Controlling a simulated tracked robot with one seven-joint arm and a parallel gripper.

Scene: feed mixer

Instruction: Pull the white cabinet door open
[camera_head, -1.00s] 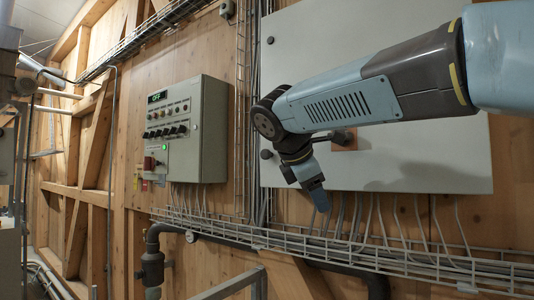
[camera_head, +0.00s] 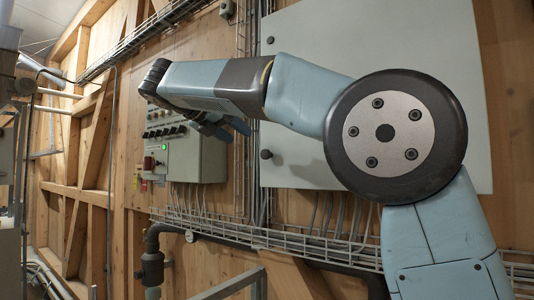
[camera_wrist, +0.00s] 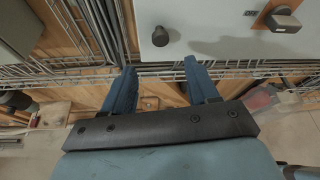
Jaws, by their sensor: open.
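The white cabinet door (camera_head: 400,40) is a large flat panel on the wooden wall, and it appears shut. A dark round knob (camera_head: 266,154) sits near its lower left edge; in the wrist view the knob (camera_wrist: 160,36) lies beyond my fingertips. A grey handle (camera_wrist: 284,20) on a brown plate shows at the wrist view's upper right; my arm hides it in the head view. My gripper (camera_head: 232,129) is open and empty, left of the door and in front of the control box. Its two blue fingers (camera_wrist: 160,66) point toward the door's lower edge, apart from knob and handle.
A grey control box (camera_head: 205,160) with buttons and a green light is left of the door. A wire cable tray (camera_head: 300,240) runs below the door, with cables rising from it. A dark pipe (camera_head: 152,262) and a grey rail (camera_head: 230,286) are lower down.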

